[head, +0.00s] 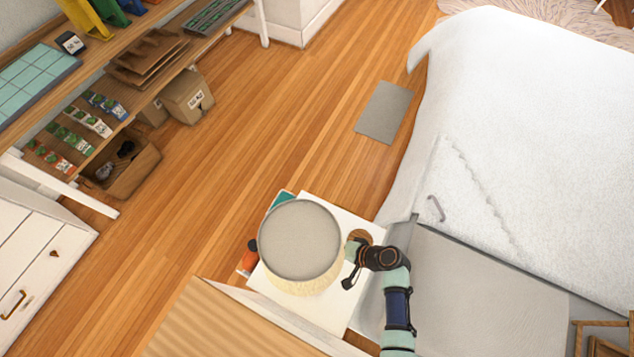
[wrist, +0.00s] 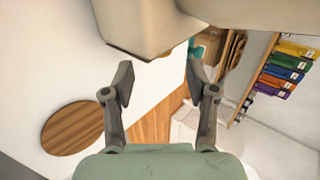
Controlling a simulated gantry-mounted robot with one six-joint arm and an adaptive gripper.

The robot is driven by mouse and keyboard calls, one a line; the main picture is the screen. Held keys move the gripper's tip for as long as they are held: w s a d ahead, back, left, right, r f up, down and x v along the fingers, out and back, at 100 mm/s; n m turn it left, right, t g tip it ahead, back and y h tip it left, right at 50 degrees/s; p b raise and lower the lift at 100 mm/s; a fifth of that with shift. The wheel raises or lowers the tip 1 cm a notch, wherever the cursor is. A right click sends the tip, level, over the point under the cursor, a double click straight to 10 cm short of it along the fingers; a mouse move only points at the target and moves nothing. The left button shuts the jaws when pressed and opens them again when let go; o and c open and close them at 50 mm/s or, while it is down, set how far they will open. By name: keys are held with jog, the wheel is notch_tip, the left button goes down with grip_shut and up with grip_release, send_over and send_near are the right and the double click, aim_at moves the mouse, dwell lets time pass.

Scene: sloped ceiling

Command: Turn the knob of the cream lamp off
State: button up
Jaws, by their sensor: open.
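The cream lamp stands on a small white table; its round shade (head: 300,240) hides most of the lamp and part of the tabletop in the head view. My gripper (head: 349,279) is at the right side of the shade. In the wrist view my gripper (wrist: 160,82) is open, with nothing between its two fingers. A cream part of the lamp (wrist: 150,25) fills the top of that view, just beyond the fingertips. I cannot make out the knob in either view.
A round wooden coaster (wrist: 75,127) lies on the white tabletop (head: 336,213), beside my arm. An orange object (head: 250,257) and a teal item (head: 280,199) sit at the table's left edge. A bed (head: 530,110) stands to the right.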

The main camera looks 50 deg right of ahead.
jog(key=b+x, duration=0.1)
jog(key=x, duration=0.5)
grip_shut()
jog(key=shift+f+b, duration=0.4)
jog(key=shift+b, duration=0.5)
jog(key=shift+s+t+b, duration=0.1)
jog(key=shift+t+b, duration=0.4)
jog(key=shift+b, duration=0.1)
jog(key=shift+r, duration=0.35)
grip_release()
jog(key=v, duration=1.2)
jog(key=shift+s+f, duration=0.15)
